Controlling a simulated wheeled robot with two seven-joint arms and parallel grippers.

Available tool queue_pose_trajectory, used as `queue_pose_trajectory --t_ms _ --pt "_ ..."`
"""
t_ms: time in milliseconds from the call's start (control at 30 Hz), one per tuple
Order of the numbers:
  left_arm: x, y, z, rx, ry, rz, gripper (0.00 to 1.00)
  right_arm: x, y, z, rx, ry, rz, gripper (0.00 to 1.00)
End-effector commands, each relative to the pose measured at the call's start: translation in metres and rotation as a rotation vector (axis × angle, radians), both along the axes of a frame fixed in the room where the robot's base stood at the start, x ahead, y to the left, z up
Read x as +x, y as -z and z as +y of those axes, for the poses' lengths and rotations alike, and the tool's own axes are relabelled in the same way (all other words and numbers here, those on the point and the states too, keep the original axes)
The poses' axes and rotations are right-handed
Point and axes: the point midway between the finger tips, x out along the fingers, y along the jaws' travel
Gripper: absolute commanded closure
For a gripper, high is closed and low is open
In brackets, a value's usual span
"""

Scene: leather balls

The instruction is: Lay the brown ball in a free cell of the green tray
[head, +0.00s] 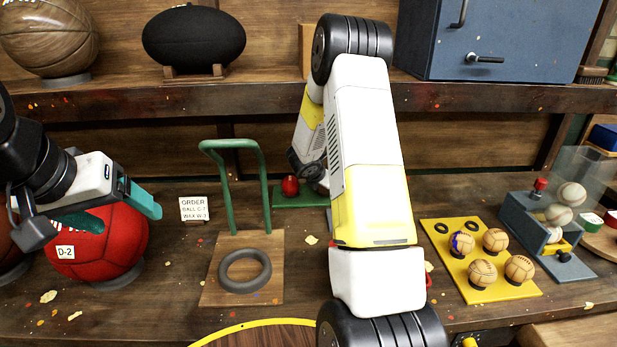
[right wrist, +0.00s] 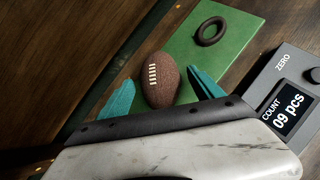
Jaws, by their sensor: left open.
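The brown ball (right wrist: 160,80), small and oval with white laces, shows in the right wrist view. It lies at the green tray (right wrist: 238,28), between the spread teal fingers of my right gripper (right wrist: 162,76). A gap shows on each side, so that gripper is open around it. A cell with a black ring (right wrist: 211,31) is empty on the tray. In the head view part of the green tray (head: 284,203) shows, with a small red round thing (head: 290,186) on it; my right arm hides the rest and my right gripper. My left gripper (head: 128,218) is open, in front of the big red ball (head: 125,245).
A counter (right wrist: 290,105) reading 09 pcs stands beside the green tray. A green frame (head: 208,185) rises behind a wooden board with a dark ring (head: 245,270). A yellow tray (head: 478,290) with small balls lies at right, near a grey ball dispenser (head: 525,215).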

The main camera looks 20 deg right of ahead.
Motion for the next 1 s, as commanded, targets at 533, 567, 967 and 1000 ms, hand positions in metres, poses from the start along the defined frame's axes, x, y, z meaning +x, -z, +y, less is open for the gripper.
queue_pose_trajectory --t_ms 533,567,967,1000 --pt "0.0 0.0 0.0 0.0 0.0 0.0 0.24 -0.029 -0.045 0.028 0.001 -0.002 -0.004 0.24" --pt "0.0 0.0 0.0 0.0 0.0 0.0 0.24 -0.033 -0.05 0.031 0.001 -0.002 -0.004 0.24" --pt "0.0 0.0 0.0 0.0 0.0 0.0 0.24 -0.064 -0.089 0.056 0.004 0.006 -0.005 0.24" --pt "0.0 0.0 0.0 0.0 0.0 0.0 0.24 -0.067 -0.093 0.056 0.015 0.022 -0.012 0.24"
